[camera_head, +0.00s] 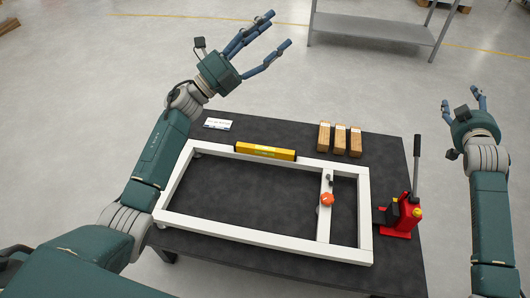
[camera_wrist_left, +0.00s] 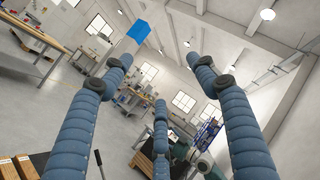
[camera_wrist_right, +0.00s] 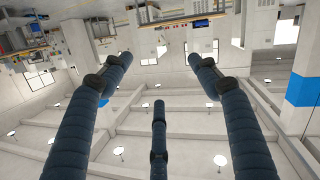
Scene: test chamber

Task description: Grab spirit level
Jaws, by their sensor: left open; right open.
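The spirit level (camera_head: 265,152) is a yellow bar lying along the far rail of a white rectangular frame (camera_head: 230,235) on the dark table. My left gripper (camera_head: 264,42) is open and empty, raised above and beyond the table's far left edge, apart from the level. Its spread blue fingers also show in the left wrist view (camera_wrist_left: 155,85). My right gripper (camera_head: 476,98) is open and empty, off to the right of the table. Its fingers also show in the right wrist view (camera_wrist_right: 157,80). The level is in neither wrist view.
Several wooden blocks (camera_head: 340,140) stand at the table's far right. A red jack (camera_head: 402,216) with an upright handle stands at the right edge. An orange knob (camera_head: 327,199) sits on the frame's crossbar. A small white box (camera_head: 217,124) lies far left. A grey shelf (camera_head: 372,28) stands behind.

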